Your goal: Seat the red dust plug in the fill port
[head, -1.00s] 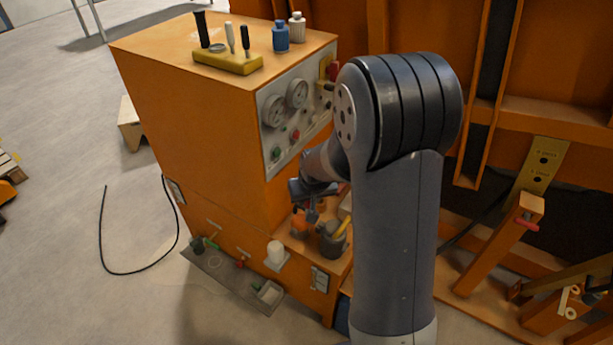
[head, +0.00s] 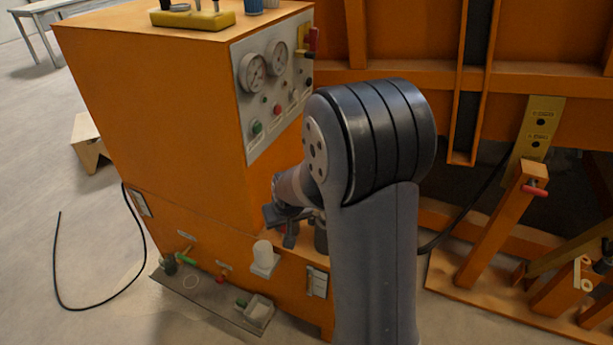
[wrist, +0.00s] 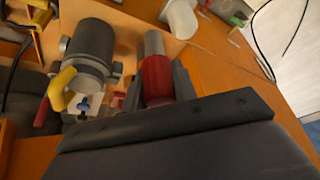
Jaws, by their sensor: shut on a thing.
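The red dust plug (wrist: 157,78) is between the fingers of my gripper (wrist: 158,88) in the wrist view. A pale grey cylindrical end sticks out beyond the red part, away from the gripper. In the head view my gripper (head: 288,228) is beside the orange cabinet's lower ledge, and the plug cannot be made out there. A white round fitting (head: 263,254) sits on a small bracket on the cabinet front; it also shows at the top of the wrist view (wrist: 180,18), apart from the plug. I cannot tell whether this is the fill port.
A dark pot (wrist: 90,50) with yellow, red and blue items beside it is close left of the plug. The orange cabinet (head: 150,110) carries a gauge panel (head: 270,85). A grey mat (head: 215,300) with small items lies on the floor; open floor is left.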

